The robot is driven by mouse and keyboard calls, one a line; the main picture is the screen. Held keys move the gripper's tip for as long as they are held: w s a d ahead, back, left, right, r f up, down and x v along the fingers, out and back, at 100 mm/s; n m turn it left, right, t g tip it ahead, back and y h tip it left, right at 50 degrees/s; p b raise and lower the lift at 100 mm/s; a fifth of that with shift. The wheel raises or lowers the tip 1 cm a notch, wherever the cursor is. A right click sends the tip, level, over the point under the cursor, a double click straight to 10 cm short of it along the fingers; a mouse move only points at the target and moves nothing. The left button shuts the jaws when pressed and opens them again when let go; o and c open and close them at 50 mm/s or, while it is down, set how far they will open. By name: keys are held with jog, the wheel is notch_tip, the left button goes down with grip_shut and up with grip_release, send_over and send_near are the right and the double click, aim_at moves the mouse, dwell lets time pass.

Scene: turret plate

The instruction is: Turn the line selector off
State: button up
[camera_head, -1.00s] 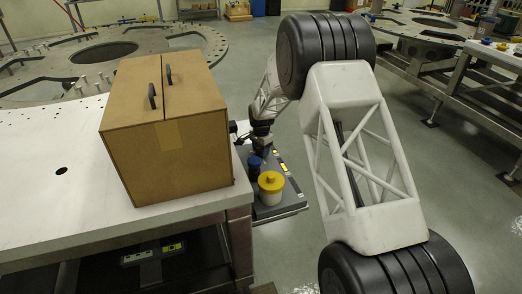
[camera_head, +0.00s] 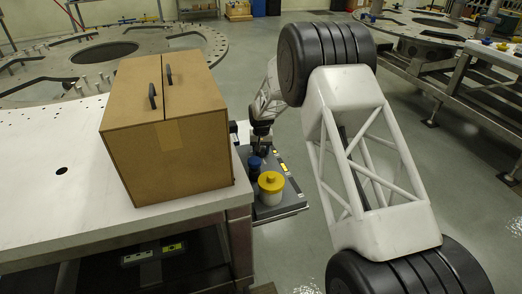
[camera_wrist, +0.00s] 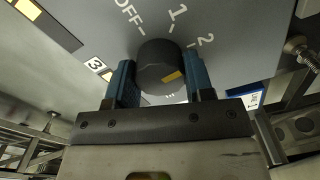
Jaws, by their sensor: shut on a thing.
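The line selector (camera_wrist: 160,60) is a dark round knob with a yellow mark on its side, on a grey panel (camera_wrist: 232,22) printed with OFF, 1 and 2. My gripper (camera_wrist: 163,84) is shut on the knob in the wrist view, one blue finger on each side. In the head view my gripper (camera_head: 261,144) is at the far part of the panel (camera_head: 283,205), right of the cardboard box, and the selector cannot be made out there.
A large cardboard box (camera_head: 165,140) stands on the white table (camera_head: 60,220) just left of the panel. A yellow-topped white post (camera_head: 271,184) and a blue knob (camera_head: 255,163) rise from the panel near my gripper.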

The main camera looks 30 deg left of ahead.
jog(key=n, duration=0.4)
jog(key=shift+n, duration=0.4)
jog(key=n, duration=0.3)
jog(key=shift+n, duration=0.3)
jog(key=n, duration=0.3)
jog(key=shift+n, duration=2.3)
jog(key=o, duration=0.9)
jog(key=shift+r, duration=0.1)
jog(key=shift+r, duration=3.85)
